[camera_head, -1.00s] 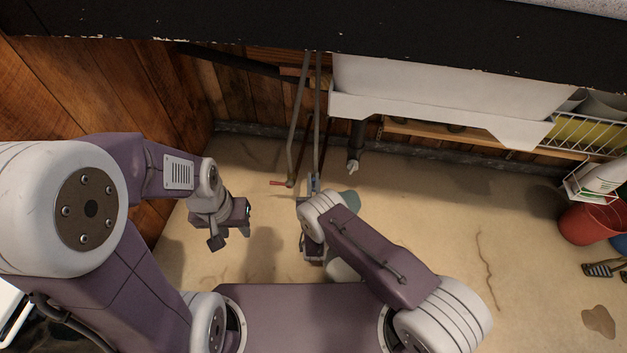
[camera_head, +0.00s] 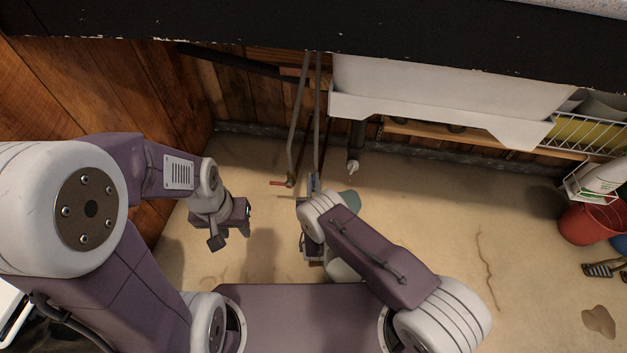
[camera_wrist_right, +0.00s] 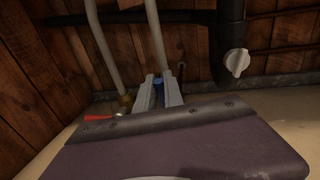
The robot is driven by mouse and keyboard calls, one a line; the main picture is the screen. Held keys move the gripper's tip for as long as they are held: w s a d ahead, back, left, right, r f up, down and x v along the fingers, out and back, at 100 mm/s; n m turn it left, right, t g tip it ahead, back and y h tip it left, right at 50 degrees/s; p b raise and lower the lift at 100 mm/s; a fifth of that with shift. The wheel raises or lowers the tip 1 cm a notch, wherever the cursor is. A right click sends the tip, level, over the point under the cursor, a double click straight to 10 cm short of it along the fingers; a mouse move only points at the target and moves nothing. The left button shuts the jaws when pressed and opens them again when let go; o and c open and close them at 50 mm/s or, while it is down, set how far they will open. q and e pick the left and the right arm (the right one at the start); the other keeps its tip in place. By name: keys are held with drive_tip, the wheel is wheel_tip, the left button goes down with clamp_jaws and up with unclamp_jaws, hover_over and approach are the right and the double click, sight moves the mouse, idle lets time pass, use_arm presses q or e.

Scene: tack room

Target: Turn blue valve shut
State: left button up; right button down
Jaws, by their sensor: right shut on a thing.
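The blue valve (camera_wrist_right: 159,84) shows as a small blue patch between the fingers of my right gripper (camera_wrist_right: 159,92) in the right wrist view. The fingers are shut on it, at the lower end of the right grey pipe (camera_wrist_right: 157,40). In the head view my right gripper (camera_head: 313,182) is at that pipe's foot, and my wrist hides much of it. My left gripper (camera_head: 240,232) hangs to the left, away from both pipes; its finger gap is not clear.
A red-handled valve (camera_head: 279,184) sits on the left pipe, also seen in the right wrist view (camera_wrist_right: 98,117). A black drain pipe with a white knob (camera_head: 352,167) stands to the right. The white sink (camera_head: 450,90) overhangs behind. A red bucket (camera_head: 590,222) is far right.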

drive_tip(key=shift+d+f, duration=0.1)
idle(0.4)
drive_tip(key=shift+s+d+f+m+t+h, duration=0.15)
drive_tip(key=shift+d+m, duration=0.35)
drive_tip(key=shift+m, duration=0.65)
drive_tip(key=shift+s+d+f+m+t+h, duration=0.1)
drive_tip(key=shift+d+f+m+t, duration=0.15)
drive_tip(key=shift+d+m, duration=0.65)
drive_tip(key=shift+s+d+f+m+t+h, duration=0.1)
drive_tip(key=shift+s+d+f+m+t, duration=0.1)
drive_tip(key=shift+m, duration=1.25)
drive_tip(key=c, duration=1.5)
unclamp_jaws()
drive_tip(key=shift+w+r, duration=0.1)
drive_tip(key=shift+o, duration=0.2)
